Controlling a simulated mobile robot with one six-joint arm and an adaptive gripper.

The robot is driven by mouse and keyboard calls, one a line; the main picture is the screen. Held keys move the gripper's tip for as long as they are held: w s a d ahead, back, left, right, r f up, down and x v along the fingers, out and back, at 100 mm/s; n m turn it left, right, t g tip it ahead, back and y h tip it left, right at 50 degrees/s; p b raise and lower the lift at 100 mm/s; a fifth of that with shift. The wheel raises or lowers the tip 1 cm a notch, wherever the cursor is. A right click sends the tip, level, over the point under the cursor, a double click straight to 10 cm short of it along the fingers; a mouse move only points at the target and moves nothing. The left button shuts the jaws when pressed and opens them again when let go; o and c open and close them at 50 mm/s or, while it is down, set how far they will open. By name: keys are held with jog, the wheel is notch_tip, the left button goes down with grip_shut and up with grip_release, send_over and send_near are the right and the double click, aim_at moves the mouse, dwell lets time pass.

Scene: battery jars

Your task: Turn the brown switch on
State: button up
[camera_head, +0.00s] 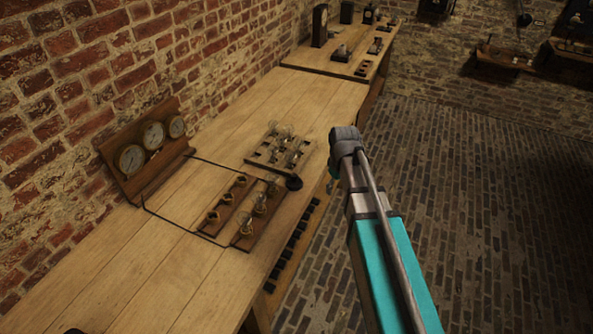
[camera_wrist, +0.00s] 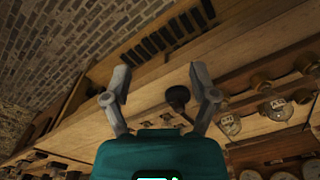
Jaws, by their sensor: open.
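Several small round brown fittings (camera_head: 227,198) sit in a row on a wooden board on the bench; which one is the brown switch I cannot tell. In the wrist view, similar brown round fittings (camera_wrist: 262,82) show at the right. A dark round knob (camera_head: 293,183) stands at the corner of the boards; it also shows in the wrist view (camera_wrist: 178,97), in line between my fingers. My gripper (camera_wrist: 160,74) is open and empty, over the bench's front edge, apart from the fittings. In the head view my arm hides most of it.
Glass bulbs (camera_head: 260,203) stand on a board beside the brown fittings, with more bulbs on a second board (camera_head: 252,157) behind. A gauge panel (camera_head: 150,150) stands by the brick wall. Black slots (camera_head: 293,243) line the bench front. The near bench top (camera_head: 130,275) is clear.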

aim_at(294, 175)
jog(key=w+a+r+n+p, duration=0.4)
jog(key=w+a+n, duration=0.5)
jog(key=w+a, duration=0.4)
jog(key=shift+w+a+r, duration=0.15)
jog(key=shift+a+r, duration=0.15)
jog(key=shift+a, duration=0.55)
jog(key=shift+f, duration=0.1)
notch_tip(294, 175, down, 14)
jog(key=b, duration=1.4)
jog(key=shift+r, duration=0.2)
